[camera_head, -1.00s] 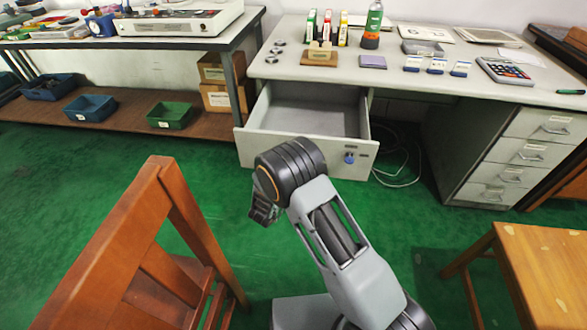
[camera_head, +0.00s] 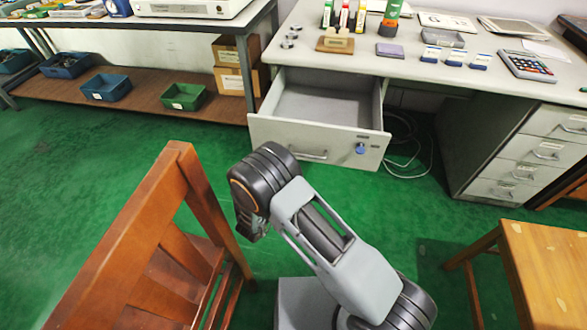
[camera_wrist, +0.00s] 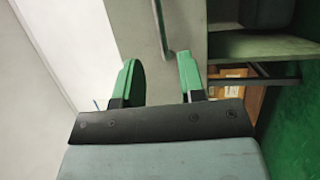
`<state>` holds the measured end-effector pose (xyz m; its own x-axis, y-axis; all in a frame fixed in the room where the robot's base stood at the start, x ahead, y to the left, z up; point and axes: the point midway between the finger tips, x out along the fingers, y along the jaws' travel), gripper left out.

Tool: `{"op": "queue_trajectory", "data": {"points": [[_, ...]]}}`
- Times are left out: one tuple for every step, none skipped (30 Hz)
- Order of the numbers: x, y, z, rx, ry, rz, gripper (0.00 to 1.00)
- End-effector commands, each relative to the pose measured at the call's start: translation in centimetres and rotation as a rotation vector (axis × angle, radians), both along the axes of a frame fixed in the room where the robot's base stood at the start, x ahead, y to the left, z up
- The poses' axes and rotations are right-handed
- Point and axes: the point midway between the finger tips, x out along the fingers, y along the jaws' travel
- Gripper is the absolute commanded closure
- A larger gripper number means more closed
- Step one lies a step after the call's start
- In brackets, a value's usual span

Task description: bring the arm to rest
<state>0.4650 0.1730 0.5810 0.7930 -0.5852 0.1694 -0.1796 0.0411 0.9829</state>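My arm (camera_head: 335,250) is bent in front of the desk, between the wooden chair and the open drawer (camera_head: 315,135). In the head view my gripper's fingers are hidden behind the arm. In the wrist view my gripper (camera_wrist: 159,80) shows two green fingers standing apart, with nothing visible between them. Beyond the fingers is a grey panel with a bar handle (camera_wrist: 162,25), which looks like the drawer front. The drawer is pulled out and its visible inside is empty. A blue key or tag (camera_head: 360,149) is at its lock.
A wooden chair (camera_head: 150,240) stands close on the left, a wooden stool (camera_head: 545,265) at right. The desk (camera_head: 390,60) holds bottles, small boxes and a calculator (camera_head: 526,65). Bins, including a green one (camera_head: 184,96), sit on the low shelf. Green floor is open around my arm.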

Motion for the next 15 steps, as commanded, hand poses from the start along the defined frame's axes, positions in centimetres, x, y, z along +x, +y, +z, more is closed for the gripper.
{"op": "queue_trajectory", "data": {"points": [[-0.36,0.29,-0.05,-0.001,0.001,0.002,0.63],[-0.52,0.40,-0.09,-0.001,0.001,0.001,0.63],[-0.70,0.52,-0.13,-0.001,0.001,0.001,0.63],[-0.80,0.59,-0.16,-0.001,0.001,0.001,0.63],[-0.87,0.64,-0.18,0.000,0.000,0.001,0.63],[-0.94,0.69,-0.19,0.000,0.000,0.000,0.63],[-0.97,0.71,-0.21,0.000,0.000,0.000,0.63],[-0.99,0.72,-0.21,0.000,0.000,0.000,0.63],[-1.01,0.72,-0.22,-0.001,-0.001,0.000,0.63],[-1.01,0.72,-0.22,-0.001,-0.001,0.000,0.63],[-1.00,0.71,-0.22,-0.001,-0.001,0.000,0.63],[-1.00,0.71,-0.22,-0.001,-0.001,0.000,0.63],[-1.00,0.71,-0.22,-0.001,-0.001,0.000,0.63],[-0.99,0.72,-0.22,0.000,0.000,0.000,0.63],[-0.99,0.72,-0.22,-0.001,-0.001,0.000,0.63]]}}
